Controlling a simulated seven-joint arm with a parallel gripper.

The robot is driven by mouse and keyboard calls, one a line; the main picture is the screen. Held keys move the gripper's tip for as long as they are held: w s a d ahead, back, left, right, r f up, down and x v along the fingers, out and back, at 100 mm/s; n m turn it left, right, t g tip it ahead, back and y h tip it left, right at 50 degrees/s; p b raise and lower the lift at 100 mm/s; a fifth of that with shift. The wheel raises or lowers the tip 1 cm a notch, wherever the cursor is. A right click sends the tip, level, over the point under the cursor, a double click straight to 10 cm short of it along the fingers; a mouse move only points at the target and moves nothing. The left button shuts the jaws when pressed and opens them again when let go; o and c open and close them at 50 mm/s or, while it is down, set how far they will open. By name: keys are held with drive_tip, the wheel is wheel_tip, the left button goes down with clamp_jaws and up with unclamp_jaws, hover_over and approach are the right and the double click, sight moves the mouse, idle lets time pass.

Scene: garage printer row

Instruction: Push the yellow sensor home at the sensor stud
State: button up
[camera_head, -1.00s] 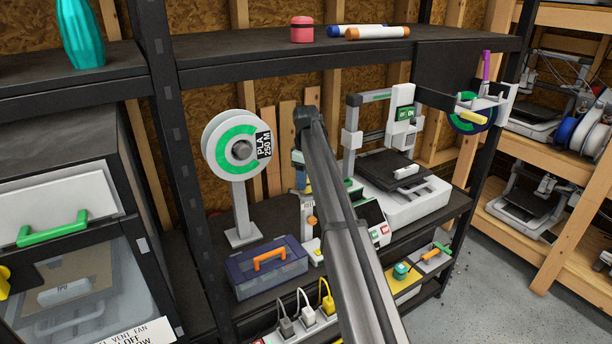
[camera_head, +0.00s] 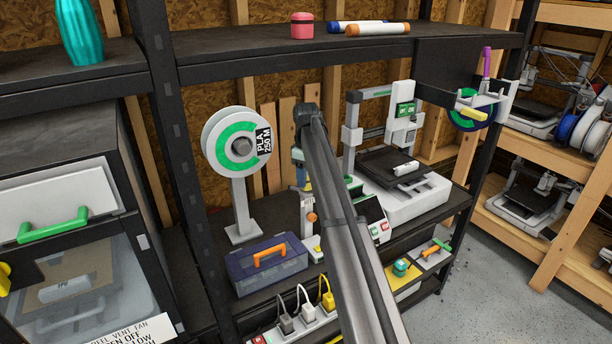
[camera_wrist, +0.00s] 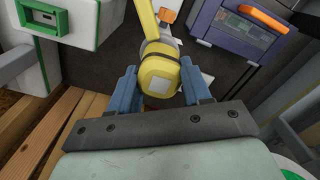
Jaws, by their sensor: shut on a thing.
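In the wrist view the yellow sensor (camera_wrist: 158,80), a rounded block with a pale square on its end, sits between the two blue fingers of my gripper (camera_wrist: 158,88), which is shut on it. A yellow length (camera_wrist: 146,25) runs from behind the sensor to the top edge. In the head view my gripper (camera_head: 301,180) is mostly hidden behind my arm. It hangs above a white stand (camera_head: 307,222) with an orange knob (camera_head: 311,217). I cannot make out the sensor stud or whether the sensor touches it.
A filament spool (camera_head: 222,135) on a stand and a blue case (camera_head: 240,280) with an orange handle are at left. A white printer (camera_head: 425,195) and a small control box (camera_head: 373,218) are at right. A power strip (camera_head: 288,334) with plugs is below.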

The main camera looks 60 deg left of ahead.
drive_tip(key=shift+f, duration=0.6)
drive_tip(key=o, duration=1.5)
drive_tip(key=shift+o, duration=0.2)
drive_tip(key=shift+r, duration=0.1)
wheel_tip(320, 180, up, 14)
drive_tip(key=shift+f, duration=0.2)
idle(1.0)
